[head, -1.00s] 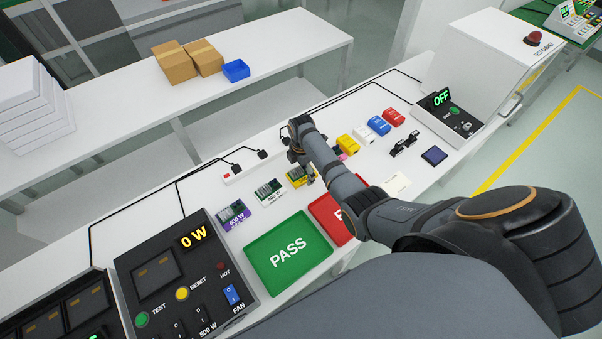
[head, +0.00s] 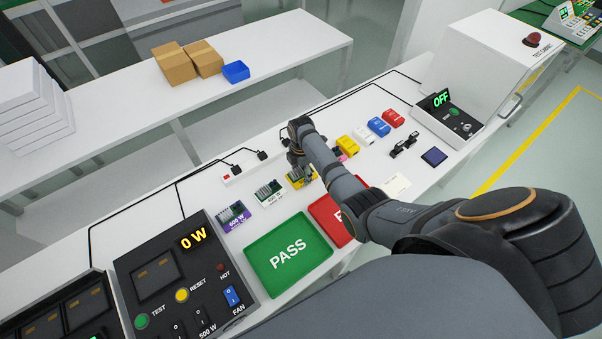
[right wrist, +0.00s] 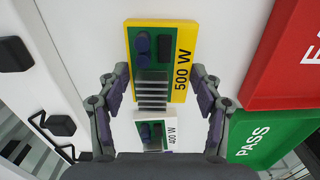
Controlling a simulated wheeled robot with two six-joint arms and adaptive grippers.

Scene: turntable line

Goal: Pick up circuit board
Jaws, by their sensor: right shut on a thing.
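The circuit board on the yellow 500 W base (right wrist: 179,92) is green with dark parts and a silver finned heat sink (right wrist: 152,92). In the right wrist view it lies between the two fingers of my right gripper (right wrist: 159,88), which is shut on it. In the head view the right gripper (head: 305,172) is at the yellow base, and my own arm hides part of it. Similar boards sit on the white 400 W base (head: 272,197) and the purple 600 W base (head: 238,222). My left gripper is not in view.
A green PASS tray (head: 288,277) and a red tray (head: 333,219) lie along the front edge. A test cabinet (head: 487,68) with an OFF display stands at the right. A control panel (head: 180,275) reading 0 W stands at the left. Coloured blocks (head: 378,126) lie behind the arm.

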